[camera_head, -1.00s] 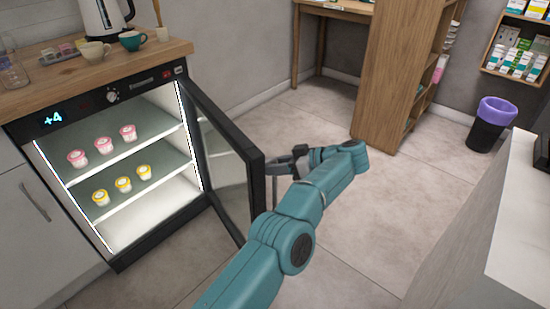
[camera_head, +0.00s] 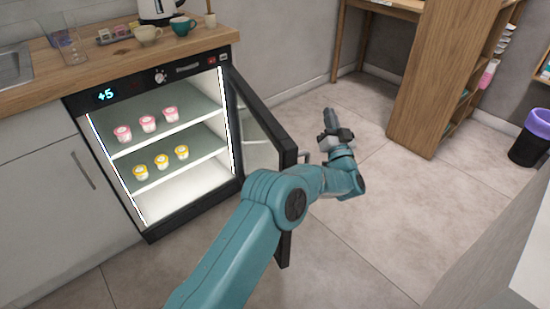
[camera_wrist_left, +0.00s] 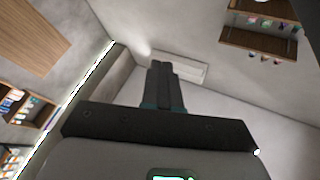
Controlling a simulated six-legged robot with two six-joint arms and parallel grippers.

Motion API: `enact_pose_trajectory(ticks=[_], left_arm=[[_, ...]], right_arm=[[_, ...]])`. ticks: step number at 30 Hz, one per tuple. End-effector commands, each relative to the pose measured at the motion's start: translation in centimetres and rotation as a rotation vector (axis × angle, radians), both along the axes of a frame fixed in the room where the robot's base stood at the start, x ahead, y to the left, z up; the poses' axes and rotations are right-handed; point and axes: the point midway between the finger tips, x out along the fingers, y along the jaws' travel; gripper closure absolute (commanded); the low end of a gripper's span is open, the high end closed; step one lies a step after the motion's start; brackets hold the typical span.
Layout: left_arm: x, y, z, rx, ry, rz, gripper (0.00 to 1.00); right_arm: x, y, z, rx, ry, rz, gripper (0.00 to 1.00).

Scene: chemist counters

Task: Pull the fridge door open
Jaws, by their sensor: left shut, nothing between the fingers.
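The fridge (camera_head: 190,205) under the wooden counter stands open, lit inside, with pink-lidded cups on the upper shelf and yellow-lidded cups on the lower one. Its black-framed glass door (camera_head: 262,150) is swung far out to the right. A piece of the door handle (camera_head: 304,156) shows at the door's outer edge. My left gripper (camera_head: 328,114) is right of the door, apart from the handle, pointing up and away. Its fingers are together and empty; they also show in the left wrist view (camera_wrist_left: 162,85). My left arm hides part of the door's lower half. My right gripper is not in view.
A wooden shelf unit (camera_head: 440,80) stands at the back right, with a dark bin (camera_head: 528,145) beyond it. A white counter (camera_head: 500,250) is at the right edge. Open tiled floor (camera_head: 370,220) lies between the door and the counter.

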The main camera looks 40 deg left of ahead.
Motion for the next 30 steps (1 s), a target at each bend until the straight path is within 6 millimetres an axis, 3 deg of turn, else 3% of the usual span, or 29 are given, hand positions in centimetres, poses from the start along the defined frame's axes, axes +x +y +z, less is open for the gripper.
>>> enact_pose_trajectory(ticks=[2, 5, 8, 9, 17, 19, 24, 27, 30], left_arm=[[0.3, -1.5, -4.2, 0.025, 0.133, -0.199, 1.00], [-1.0, -4.5, -9.9, 0.009, 0.307, -0.446, 1.00], [-5.1, -7.8, -16.0, -0.046, 0.504, -0.695, 1.00], [-7.3, -8.2, -17.5, -0.048, 0.566, -0.787, 1.00], [-17.7, -4.6, -14.8, 0.296, 0.590, -1.086, 1.00], [-20.9, -2.2, -13.3, 0.438, 0.569, -1.110, 1.00], [-26.9, 7.1, -8.0, 0.852, 0.527, -0.963, 1.00], [-30.3, 10.2, -6.1, 1.025, 0.544, -0.908, 1.00], [-32.3, 11.5, -5.2, 1.119, 0.560, -0.887, 1.00]], right_arm=[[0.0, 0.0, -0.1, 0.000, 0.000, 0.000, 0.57], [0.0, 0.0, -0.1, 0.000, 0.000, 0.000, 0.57], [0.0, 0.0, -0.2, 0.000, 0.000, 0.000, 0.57], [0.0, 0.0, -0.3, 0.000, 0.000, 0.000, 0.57], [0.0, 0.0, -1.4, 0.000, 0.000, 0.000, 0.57], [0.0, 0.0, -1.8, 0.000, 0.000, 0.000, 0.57], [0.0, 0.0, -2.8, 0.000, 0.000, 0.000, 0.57], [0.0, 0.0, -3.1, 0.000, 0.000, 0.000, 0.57], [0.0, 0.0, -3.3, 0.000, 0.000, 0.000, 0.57]])
